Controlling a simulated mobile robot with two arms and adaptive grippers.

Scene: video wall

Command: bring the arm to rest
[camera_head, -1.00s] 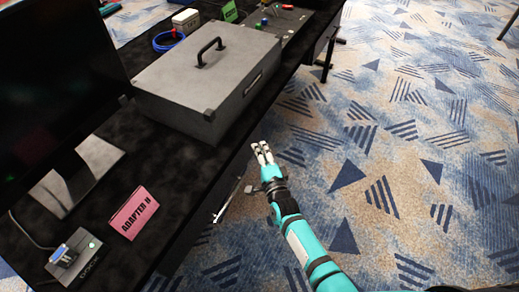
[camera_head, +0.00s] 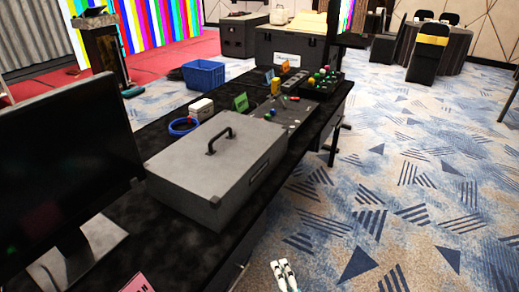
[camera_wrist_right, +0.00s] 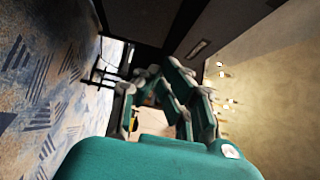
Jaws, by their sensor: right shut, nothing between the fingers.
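My right gripper (camera_head: 284,275) shows at the bottom edge of the head view, its pale fingers close together, shut and empty. It is over the carpet, beside the right edge of the black table, apart from everything on it. The rest of that arm is below the head picture. In the right wrist view, teal and grey parts of my own body (camera_wrist_right: 165,150) fill the lower middle. My left gripper is in neither view.
A grey case (camera_head: 215,170) with a black handle, a monitor (camera_head: 65,170), a blue cable coil (camera_head: 183,126) and a control panel (camera_head: 290,112) stand on the black table (camera_head: 225,252). A blue crate (camera_head: 203,74) stands farther back. Patterned carpet (camera_head: 400,200) at right is clear.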

